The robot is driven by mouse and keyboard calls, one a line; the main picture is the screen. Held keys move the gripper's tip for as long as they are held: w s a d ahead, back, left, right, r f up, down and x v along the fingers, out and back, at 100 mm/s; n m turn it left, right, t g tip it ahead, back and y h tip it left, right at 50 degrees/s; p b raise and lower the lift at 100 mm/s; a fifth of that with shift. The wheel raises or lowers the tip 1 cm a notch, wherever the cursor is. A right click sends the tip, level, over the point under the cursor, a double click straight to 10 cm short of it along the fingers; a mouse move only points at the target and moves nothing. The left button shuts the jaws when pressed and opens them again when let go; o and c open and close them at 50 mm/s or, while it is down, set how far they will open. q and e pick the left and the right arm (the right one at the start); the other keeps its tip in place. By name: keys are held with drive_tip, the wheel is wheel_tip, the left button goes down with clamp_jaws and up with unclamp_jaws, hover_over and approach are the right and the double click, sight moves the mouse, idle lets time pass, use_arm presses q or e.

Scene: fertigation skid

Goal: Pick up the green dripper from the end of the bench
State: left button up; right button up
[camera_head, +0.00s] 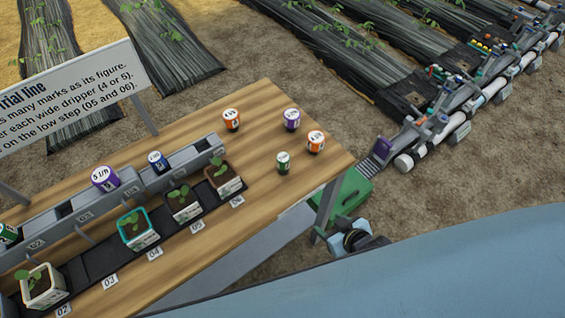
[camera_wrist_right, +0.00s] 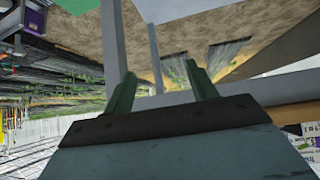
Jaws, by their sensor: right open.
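The green dripper (camera_head: 283,163) is a small green and white cylinder standing upright on the wooden bench (camera_head: 262,215), near its right end. My right gripper (camera_head: 348,240) is low beside the bench end, to the right of and below the dripper in the head view, apart from it. The right wrist view shows its two green fingers (camera_wrist_right: 161,76) spread apart with nothing between them. The green dripper cannot be made out in the wrist view. My left gripper is not in view.
Two orange drippers (camera_head: 231,120) (camera_head: 315,141) and a purple one (camera_head: 292,120) stand near the green one. Potted seedlings (camera_head: 223,178) line a dark strip beside a grey stepped rack (camera_head: 190,157). A green box (camera_head: 340,197) is just off the bench end.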

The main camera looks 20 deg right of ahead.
sight(288, 163)
drive_tip(key=w+a+r+n+t+y, duration=0.1)
drive_tip(key=w+a+r+t, duration=0.1)
drive_tip(key=r, duration=0.7)
drive_tip(key=w+a+r+t+y, duration=0.2)
drive_tip(key=w+r, duration=0.1)
drive_tip(key=r, duration=0.6)
drive_tip(key=x, duration=0.2)
drive_tip(key=b+x, duration=0.1)
drive_tip(key=x, duration=0.4)
drive_tip(key=shift+w+a+r, duration=0.15)
drive_tip(key=shift+w+r, duration=0.05)
drive_tip(key=shift+r, duration=0.05)
drive_tip(key=shift+s+a+f+b+x, duration=0.15)
drive_tip(key=shift+b+x, duration=0.15)
drive_tip(key=shift+x, duration=0.7)
drive_tip(key=shift+s+f+b+x, duration=0.15)
drive_tip(key=shift+b+x, duration=0.1)
drive_tip(key=shift+x, duration=0.7)
drive_tip(key=shift+a+f+b+x, duration=0.15)
drive_tip(key=shift+b+x, duration=0.15)
drive_tip(key=shift+x, duration=0.7)
drive_tip(key=shift+d, duration=0.1)
drive_tip(key=c, duration=1)
